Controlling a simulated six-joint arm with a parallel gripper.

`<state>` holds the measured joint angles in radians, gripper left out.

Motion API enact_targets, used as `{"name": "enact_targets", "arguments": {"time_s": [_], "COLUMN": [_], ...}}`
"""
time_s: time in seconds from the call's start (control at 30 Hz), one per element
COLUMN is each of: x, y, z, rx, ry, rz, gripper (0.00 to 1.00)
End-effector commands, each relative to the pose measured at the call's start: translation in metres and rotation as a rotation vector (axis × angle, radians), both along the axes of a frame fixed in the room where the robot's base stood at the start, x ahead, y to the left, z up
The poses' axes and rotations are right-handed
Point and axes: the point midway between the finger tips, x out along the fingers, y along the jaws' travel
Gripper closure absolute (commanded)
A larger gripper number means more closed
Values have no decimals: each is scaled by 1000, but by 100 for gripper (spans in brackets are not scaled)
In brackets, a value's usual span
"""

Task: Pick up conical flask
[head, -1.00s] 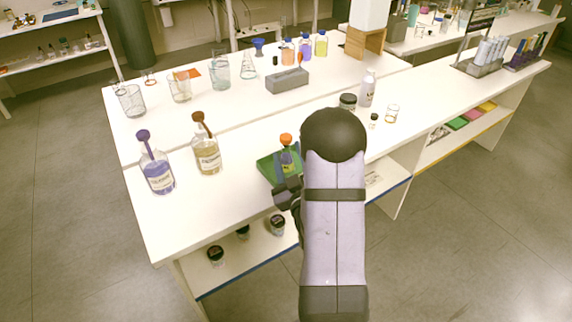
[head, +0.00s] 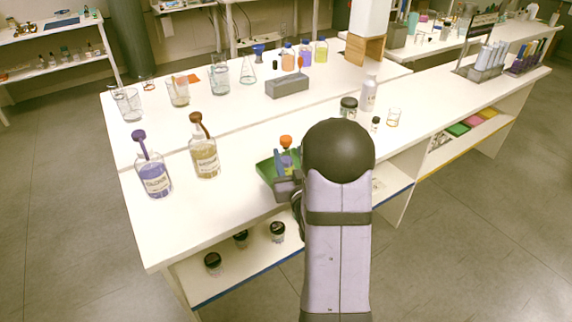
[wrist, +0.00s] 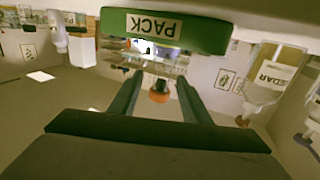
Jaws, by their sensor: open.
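A vessel with an orange stopper (head: 286,141) stands on a green tray (head: 268,172) on the front bench; its body is largely covered by my gripper, so its shape is unclear. My gripper (head: 286,164) is at the tray, low beside this vessel. In the wrist view, which looks upside down, the orange stopper (wrist: 159,95) shows between the two open fingers (wrist: 155,80). I cannot tell whether the fingers touch the vessel. A clear conical glass flask (head: 248,74) stands on the back bench.
Bottles with blue (head: 154,176) and yellow liquid (head: 205,158) stand left of the tray. A dark-lidded jar (head: 348,107) and a white bottle (head: 368,94) stand behind my arm. A grey box (head: 287,85) lies farther back. The bench front left of the tray is clear.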

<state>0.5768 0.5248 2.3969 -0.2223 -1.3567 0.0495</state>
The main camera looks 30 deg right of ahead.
Motion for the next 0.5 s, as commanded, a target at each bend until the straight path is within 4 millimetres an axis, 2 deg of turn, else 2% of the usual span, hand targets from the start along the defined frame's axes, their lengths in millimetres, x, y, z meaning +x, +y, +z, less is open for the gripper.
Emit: {"name": "enact_targets", "arguments": {"time_s": [0.3,0.5], "x": [19,23], "y": [-6,-7], "z": [0,0], "rx": [-1,-1], "ry": [0,1], "rz": [0,0], "gripper": [57,57]}}
